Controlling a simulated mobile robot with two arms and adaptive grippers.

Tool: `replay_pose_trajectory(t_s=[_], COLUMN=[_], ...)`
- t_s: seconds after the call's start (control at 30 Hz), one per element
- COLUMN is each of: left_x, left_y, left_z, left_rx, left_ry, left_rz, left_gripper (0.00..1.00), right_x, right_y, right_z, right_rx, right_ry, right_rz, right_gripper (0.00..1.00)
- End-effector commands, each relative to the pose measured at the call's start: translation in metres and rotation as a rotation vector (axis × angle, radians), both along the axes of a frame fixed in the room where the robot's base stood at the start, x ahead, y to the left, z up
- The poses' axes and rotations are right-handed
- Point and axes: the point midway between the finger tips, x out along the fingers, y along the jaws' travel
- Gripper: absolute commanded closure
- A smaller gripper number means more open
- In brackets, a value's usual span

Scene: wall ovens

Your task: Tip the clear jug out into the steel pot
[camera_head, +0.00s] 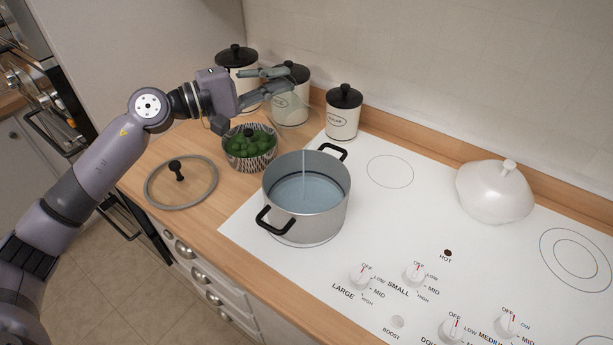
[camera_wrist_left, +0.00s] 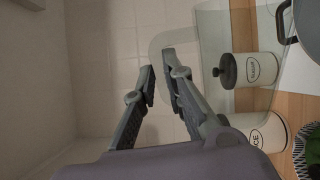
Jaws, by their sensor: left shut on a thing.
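The steel pot (camera_head: 337,203) with black handles stands on the white cooktop and has water in its bottom. My left gripper (camera_head: 284,80) is above and behind the pot, level with the canisters. It is shut on the handle of the clear jug (camera_head: 288,110), which is hard to make out against the canisters. A thin stream of water falls into the pot. In the left wrist view, the jug (camera_wrist_left: 214,45) is a see-through shape right of the fingers, its handle loop between the fingertips (camera_wrist_left: 162,80). My right gripper is not in view.
A bowl of green vegetables (camera_head: 250,147) stands left of the pot, beside a glass lid (camera_head: 204,190). Canisters with black lids (camera_head: 342,115) line the wall. A white lidded dish (camera_head: 494,192) sits on the cooktop at right. Knobs (camera_head: 414,275) are in front.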

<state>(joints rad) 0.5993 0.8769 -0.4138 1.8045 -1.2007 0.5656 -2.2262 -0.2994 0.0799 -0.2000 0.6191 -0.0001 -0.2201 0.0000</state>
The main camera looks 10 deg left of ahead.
Motion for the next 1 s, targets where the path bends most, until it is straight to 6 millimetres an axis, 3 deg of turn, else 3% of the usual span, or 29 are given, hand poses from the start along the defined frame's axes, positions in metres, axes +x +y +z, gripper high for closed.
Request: replay_pose_trajectory(t_s=[0.03,0.17,0.43,0.5,0.7,0.93,1.0], left_x=[0.013,0.022,0.031,0.035,0.049,0.063,0.069], left_y=[0.010,0.017,0.024,0.027,0.038,0.048,0.053], left_z=[0.006,-0.006,-0.009,-0.021,-0.041,-0.068,-0.067], left_rx=[-0.050,-0.082,-0.114,-0.142,-0.248,-0.383,-0.435], left_ry=[0.064,0.106,0.147,0.180,0.318,0.493,0.555], left_rz=[0.008,0.003,0.003,0.003,0.001,0.001,0.001], left_gripper=[1.00,1.00,1.00,1.00,1.00,1.00,1.00], right_x=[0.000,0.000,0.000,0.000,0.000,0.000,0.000], right_y=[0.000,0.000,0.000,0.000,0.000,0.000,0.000], right_z=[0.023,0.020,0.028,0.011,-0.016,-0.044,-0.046], right_rx=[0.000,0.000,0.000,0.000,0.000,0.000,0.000], right_ry=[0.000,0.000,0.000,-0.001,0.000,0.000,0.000], right_rz=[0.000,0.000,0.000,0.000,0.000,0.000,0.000], right_gripper=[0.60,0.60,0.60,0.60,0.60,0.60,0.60])
